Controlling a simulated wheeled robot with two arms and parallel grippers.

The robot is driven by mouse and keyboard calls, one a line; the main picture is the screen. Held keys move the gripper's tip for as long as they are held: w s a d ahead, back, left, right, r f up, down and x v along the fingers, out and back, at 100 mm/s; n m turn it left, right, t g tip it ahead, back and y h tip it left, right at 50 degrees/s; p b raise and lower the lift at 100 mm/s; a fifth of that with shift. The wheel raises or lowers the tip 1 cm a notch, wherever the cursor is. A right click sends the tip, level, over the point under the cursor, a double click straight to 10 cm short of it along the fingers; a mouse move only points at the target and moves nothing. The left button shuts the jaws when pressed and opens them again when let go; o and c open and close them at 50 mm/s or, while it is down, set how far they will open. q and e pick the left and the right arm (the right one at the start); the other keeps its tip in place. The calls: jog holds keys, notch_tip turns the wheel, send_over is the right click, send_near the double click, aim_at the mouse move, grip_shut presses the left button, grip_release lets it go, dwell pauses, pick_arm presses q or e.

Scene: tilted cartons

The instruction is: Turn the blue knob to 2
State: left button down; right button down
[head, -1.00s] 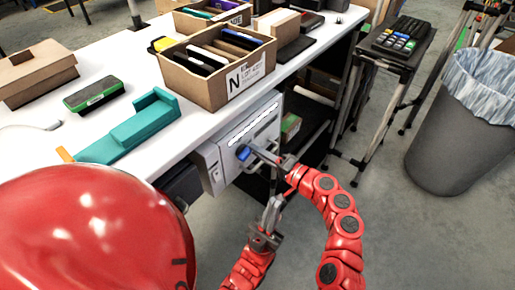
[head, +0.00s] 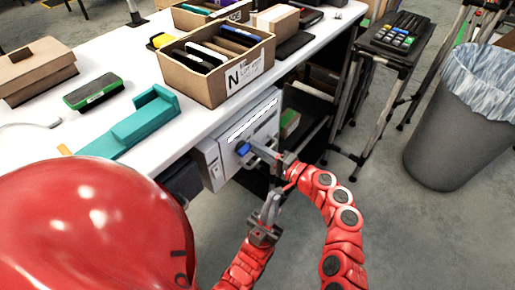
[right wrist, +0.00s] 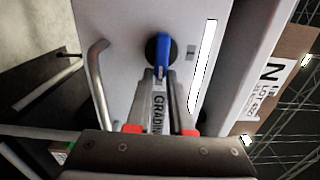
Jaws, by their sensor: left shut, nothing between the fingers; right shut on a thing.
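The blue knob (head: 244,149) sits on the front of a white panel unit (head: 212,166) under the white table. In the right wrist view the blue knob (right wrist: 163,54) stands on a dark round base, its long side nearly upright in the picture. My right gripper (head: 256,152) is shut on the blue knob; its fingertips (right wrist: 161,78) reach the knob's lower end in the right wrist view. My left gripper (head: 269,210) is shut and empty, below the right gripper and apart from the panel. I cannot read any numbers around the knob.
On the white table (head: 135,160) stand a carton marked N (head: 243,85), a teal holder (head: 140,125) and a green-black eraser (head: 94,92). A metal handle (right wrist: 98,85) lies left of the knob in the right wrist view. A grey bin (head: 445,135) stands at right.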

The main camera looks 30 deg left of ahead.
jog(key=c, duration=0.8)
grip_release()
jog(key=s+d+p, duration=0.1)
jog(key=d, duration=1.6)
jog(key=shift+s+d+p, duration=0.15)
jog(key=shift+d+p, duration=0.05)
jog(key=shift+p, duration=0.15)
jog(key=shift+f, duration=0.1)
